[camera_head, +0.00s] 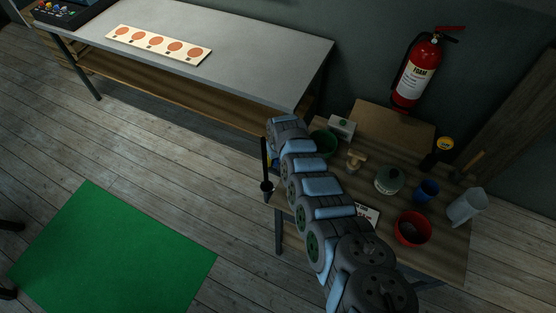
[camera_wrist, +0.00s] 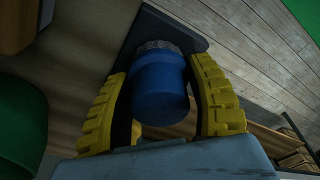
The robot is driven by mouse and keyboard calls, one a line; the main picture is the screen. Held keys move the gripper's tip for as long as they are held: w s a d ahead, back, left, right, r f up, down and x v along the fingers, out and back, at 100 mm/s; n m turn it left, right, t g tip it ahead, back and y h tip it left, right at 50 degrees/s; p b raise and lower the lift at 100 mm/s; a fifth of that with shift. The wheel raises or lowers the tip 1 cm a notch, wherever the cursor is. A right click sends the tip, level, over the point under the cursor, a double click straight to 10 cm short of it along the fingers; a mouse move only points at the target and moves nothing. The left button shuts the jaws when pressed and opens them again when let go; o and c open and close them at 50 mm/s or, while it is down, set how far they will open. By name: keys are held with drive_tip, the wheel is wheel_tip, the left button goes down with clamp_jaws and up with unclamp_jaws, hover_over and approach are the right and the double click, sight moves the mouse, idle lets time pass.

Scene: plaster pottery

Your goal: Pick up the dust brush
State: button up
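I cannot single out the dust brush for certain. In the wrist view, a blue rounded cylinder (camera_wrist: 160,92) with a grey ridged end stands between the two yellow fingers of my gripper (camera_wrist: 158,68). One finger is on each side of it, close to its surface. I cannot tell whether they touch it or whether it belongs to the brush. In the head view, my gripper (camera_head: 270,160) is at the left edge of the small wooden table (camera_head: 455,255), mostly hidden by my arm. A thin black upright rod (camera_head: 264,153) with a dark knob shows just beside it.
The table holds a green pot (camera_head: 323,143), a lidded jar (camera_head: 389,179), a blue cup (camera_head: 427,191), a red bowl (camera_head: 412,228) and a clear jug (camera_head: 466,207). A grey workbench (camera_head: 260,55) stands behind left.

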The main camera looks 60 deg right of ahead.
drive_tip(key=shift+c, duration=0.4)
drive_tip(key=shift+r, duration=0.1)
drive_tip(key=shift+r+p, duration=0.35)
drive_tip(key=shift+r, duration=4.6)
